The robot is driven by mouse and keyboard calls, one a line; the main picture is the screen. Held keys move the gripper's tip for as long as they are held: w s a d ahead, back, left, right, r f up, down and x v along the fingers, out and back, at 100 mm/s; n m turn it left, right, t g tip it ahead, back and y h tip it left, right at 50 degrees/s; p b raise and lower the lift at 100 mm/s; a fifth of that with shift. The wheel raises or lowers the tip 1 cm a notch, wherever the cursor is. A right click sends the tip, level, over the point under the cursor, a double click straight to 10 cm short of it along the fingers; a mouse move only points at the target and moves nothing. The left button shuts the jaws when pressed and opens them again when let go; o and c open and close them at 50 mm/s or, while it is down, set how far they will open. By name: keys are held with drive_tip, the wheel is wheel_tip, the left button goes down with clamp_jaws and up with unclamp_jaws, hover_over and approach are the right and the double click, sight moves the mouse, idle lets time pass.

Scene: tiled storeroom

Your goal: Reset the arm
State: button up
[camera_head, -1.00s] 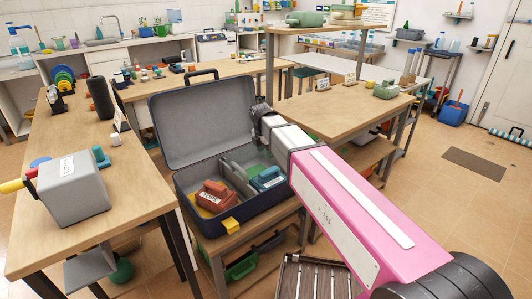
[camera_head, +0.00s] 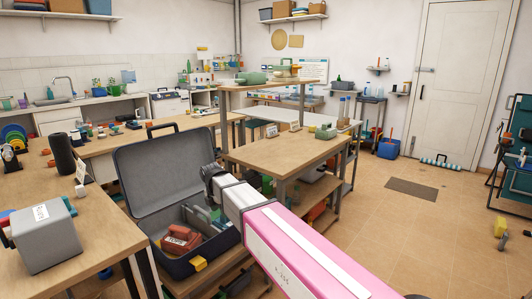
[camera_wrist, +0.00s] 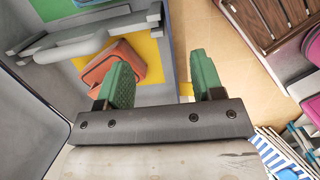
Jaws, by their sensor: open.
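My gripper (camera_wrist: 162,82) is open in the wrist view, its two green fingers apart with nothing between them. In the head view my arm reaches out over the right side of an open grey toolcase (camera_head: 162,160), and its dark end hides part of the case. The fingers are not clearly visible in the head view. A red labelled box (camera_head: 180,239) lies inside the case; an orange-red object (camera_wrist: 105,66) lies beside the left finger in the wrist view.
A grey box with a handle (camera_head: 45,236) stands on the left wooden table (camera_head: 100,235). Another wooden table (camera_head: 275,152) stands beyond the case. A blue bin (camera_head: 388,149) and a dark mat (camera_head: 412,188) are on the floor at right. Open tiled floor (camera_head: 440,240) lies around the mat.

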drive_tip(key=s+d+f+m, duration=0.4)
drive_tip(key=d+m, duration=0.5)
drive_tip(key=d, duration=0.3)
drive_tip(key=s+d+f+m+g, duration=0.1)
drive_tip(key=s+d+f+m, duration=0.3)
drive_tip(key=d+m, duration=0.5)
drive_tip(key=s+d+f+m+y, duration=0.1)
drive_tip(key=s+d+f+m, duration=0.3)
drive_tip(key=d, duration=1.2)
wheel_tip(320, 180, down, 3)
drive_tip(key=m, duration=0.5)
drive_tip(key=shift+s+f, duration=0.2)
drive_tip(key=shift+d, duration=0.1)
